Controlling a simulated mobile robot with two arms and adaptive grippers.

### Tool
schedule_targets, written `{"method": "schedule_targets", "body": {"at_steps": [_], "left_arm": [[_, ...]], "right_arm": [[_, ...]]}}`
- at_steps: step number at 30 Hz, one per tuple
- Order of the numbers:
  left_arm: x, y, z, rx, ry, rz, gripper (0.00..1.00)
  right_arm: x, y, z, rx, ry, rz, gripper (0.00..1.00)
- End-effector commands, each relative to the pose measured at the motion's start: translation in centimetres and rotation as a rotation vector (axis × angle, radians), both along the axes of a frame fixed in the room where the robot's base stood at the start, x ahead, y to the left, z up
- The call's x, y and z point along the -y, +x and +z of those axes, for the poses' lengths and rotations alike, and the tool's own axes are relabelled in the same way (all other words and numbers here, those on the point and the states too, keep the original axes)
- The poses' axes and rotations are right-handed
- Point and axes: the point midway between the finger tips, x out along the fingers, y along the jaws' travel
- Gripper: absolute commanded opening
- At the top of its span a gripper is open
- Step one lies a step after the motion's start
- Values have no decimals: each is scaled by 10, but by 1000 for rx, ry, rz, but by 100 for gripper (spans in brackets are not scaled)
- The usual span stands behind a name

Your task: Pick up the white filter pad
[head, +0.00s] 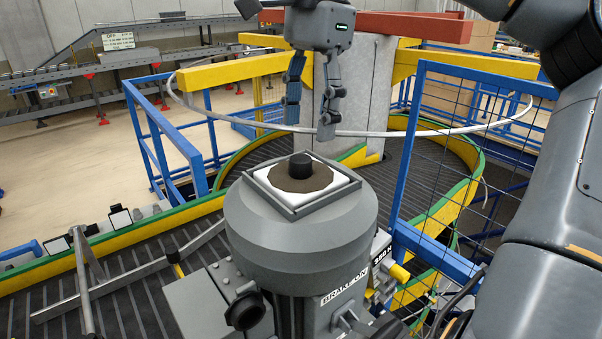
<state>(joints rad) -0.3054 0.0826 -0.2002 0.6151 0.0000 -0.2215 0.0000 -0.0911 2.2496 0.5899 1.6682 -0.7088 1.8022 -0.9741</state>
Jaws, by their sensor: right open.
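The white filter pad (294,198) lies flat in a square grey frame on top of a round grey machine (265,225). A dark brown disc (300,180) with a black knob (300,165) rests on the pad and covers its middle. Only the pad's white edges and corners show. My right gripper (309,125) is open and empty, with its fingers pointing down. In the picture it appears above the knob, apart from it; the exact distance is hard to tell. My left gripper is not in view.
Dark conveyor lanes (125,290) with yellow and green edges curve around the machine. Blue railings and a mesh fence (440,150) stand behind and to the right. A grey column (357,85) with yellow beams stands behind my gripper.

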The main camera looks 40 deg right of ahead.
Motion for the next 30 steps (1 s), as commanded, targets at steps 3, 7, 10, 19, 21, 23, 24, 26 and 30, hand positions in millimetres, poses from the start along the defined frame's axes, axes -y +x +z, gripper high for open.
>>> {"method": "schedule_targets", "body": {"at_steps": [3, 7, 10, 19, 21, 23, 24, 26, 30], "left_arm": [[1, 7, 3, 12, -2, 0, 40], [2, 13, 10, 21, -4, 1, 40], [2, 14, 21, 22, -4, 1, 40], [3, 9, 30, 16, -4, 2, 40], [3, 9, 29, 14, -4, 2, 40], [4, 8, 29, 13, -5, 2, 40], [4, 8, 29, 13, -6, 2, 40], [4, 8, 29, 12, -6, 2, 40], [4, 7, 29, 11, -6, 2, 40]], "right_arm": [[-1, 0, -9, 1, 0, 0, 58], [-2, 1, -16, -3, 1, 1, 58], [-4, 3, -29, -4, 3, 3, 58], [-7, 5, -62, 0, 1, 0, 58], [-7, 5, -63, 1, 0, 0, 58], [-7, 5, -63, 1, 0, 0, 58], [-7, 5, -63, 1, 0, 0, 58], [-7, 5, -62, 1, 0, 0, 50], [-7, 5, -62, 1, 0, 0, 21]]}}
